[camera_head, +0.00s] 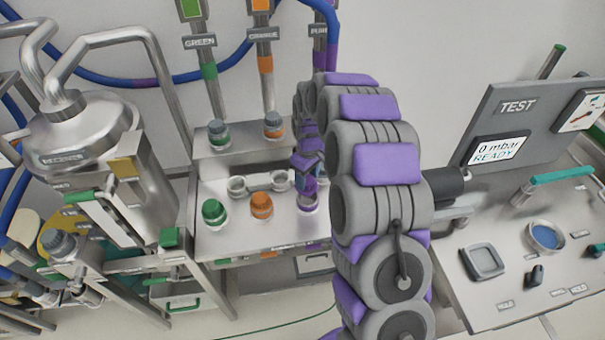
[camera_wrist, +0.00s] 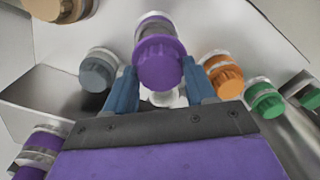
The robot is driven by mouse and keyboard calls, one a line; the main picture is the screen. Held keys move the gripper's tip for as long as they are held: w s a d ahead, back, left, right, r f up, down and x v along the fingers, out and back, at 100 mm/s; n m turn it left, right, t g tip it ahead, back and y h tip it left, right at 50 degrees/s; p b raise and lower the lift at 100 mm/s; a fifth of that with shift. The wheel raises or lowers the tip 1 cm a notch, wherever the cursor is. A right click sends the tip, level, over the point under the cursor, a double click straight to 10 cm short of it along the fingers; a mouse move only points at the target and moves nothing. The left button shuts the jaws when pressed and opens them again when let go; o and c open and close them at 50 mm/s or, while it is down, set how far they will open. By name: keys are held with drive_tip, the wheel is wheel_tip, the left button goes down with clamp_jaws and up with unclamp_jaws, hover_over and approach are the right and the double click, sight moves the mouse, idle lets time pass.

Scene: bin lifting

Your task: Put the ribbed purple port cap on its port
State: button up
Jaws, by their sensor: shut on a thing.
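The ribbed purple cap (camera_wrist: 162,66) is between the two blue fingers of my gripper (camera_wrist: 159,72), which is shut on it. Just beyond the cap, and in line with it, is a clear and white ringed piece with a purple band (camera_wrist: 154,24). I cannot tell whether the cap touches or sits in that piece. In the head view my gripper (camera_head: 306,172) is low over the right end of the steel bench shelf, with purple (camera_head: 308,201) showing beneath it at a pale ring. My arm hides much of the area behind and to the right.
A green cap (camera_head: 214,211) and an orange cap (camera_head: 261,206) stand left of my gripper, near two empty ring holders (camera_head: 237,186). Green (camera_head: 218,133) and orange (camera_head: 273,126) banded ports stand on the ledge behind. A test console (camera_head: 505,262) is on the right, a steel vessel (camera_head: 92,135) left.

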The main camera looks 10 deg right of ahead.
sight(313, 180)
drive_tip(key=shift+d+f, duration=0.1)
drive_tip(key=shift+f, duration=0.3)
drive_tip(key=a, duration=0.3)
drive_tip(key=shift+a+f, duration=0.1)
drive_tip(key=shift+a, duration=0.15)
drive_tip(key=d, duration=0.4)
drive_tip(key=shift+f, duration=0.3)
drive_tip(key=shift+d+f, duration=0.1)
drive_tip(key=shift+a+f, duration=0.2)
drive_tip(key=shift+a, duration=0.3)
drive_tip(key=shift+f, duration=0.2)
drive_tip(key=shift+d+f, duration=0.25)
drive_tip(key=shift+d, duration=1)
drive_tip(key=shift+c, duration=0.5)
drive_tip(key=shift+a+f, duration=0.1)
drive_tip(key=shift+a, duration=0.25)
drive_tip(key=shift+s+f, duration=0.2)
